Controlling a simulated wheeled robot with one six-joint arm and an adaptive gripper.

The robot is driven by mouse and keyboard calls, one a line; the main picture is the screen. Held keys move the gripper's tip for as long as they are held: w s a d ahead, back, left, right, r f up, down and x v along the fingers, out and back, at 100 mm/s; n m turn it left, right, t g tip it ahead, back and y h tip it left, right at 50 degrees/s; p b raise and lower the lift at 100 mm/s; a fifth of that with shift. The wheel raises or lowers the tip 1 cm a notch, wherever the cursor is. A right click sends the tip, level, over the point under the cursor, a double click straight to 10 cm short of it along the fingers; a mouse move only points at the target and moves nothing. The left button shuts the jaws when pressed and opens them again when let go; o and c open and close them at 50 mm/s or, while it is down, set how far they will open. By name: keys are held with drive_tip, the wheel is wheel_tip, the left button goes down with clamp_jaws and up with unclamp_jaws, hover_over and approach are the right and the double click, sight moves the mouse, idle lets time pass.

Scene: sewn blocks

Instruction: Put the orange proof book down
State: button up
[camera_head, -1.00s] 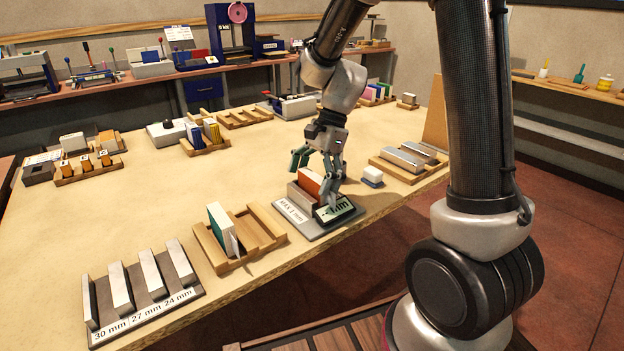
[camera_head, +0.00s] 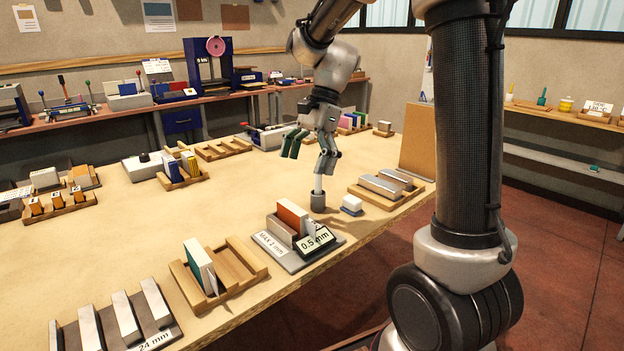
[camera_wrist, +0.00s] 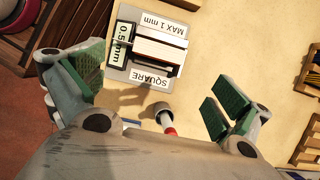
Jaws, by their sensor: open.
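The orange proof book (camera_head: 293,217) stands upright in the grey measuring fixture (camera_head: 272,246), which is labelled MAX 1 mm and has a display (camera_head: 315,241) reading 0.5 mm. In the wrist view the book (camera_wrist: 160,50) shows from above, its pages mostly white, in the fixture (camera_wrist: 124,76). My gripper (camera_head: 308,158) is open and empty. It hangs above and behind the fixture, apart from the book. In the wrist view the fingers (camera_wrist: 153,100) are spread wide with nothing between the pads.
A wooden rack (camera_head: 235,280) with a green book (camera_head: 199,265) is left of the fixture.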

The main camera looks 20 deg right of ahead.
drive_tip(key=s+d+r+n+t+h, duration=0.1)
drive_tip(key=s+d+n+t, duration=0.1)
drive_tip(key=s, duration=0.4)
drive_tip(key=s+d+r+n+t+h, duration=0.1)
drive_tip(key=s+d+n+t+h, duration=0.1)
drive_tip(key=s+d+n, duration=0.3)
drive_tip(key=s+d+r+n+t+h, duration=0.1)
drive_tip(key=s+d+n, duration=0.2)
drive_tip(key=s+n, duration=0.4)
drive_tip(key=shift+s+d+r+t, duration=0.2)
drive_tip(key=shift+s+d+t, duration=0.15)
drive_tip(key=shift+s, duration=0.85)
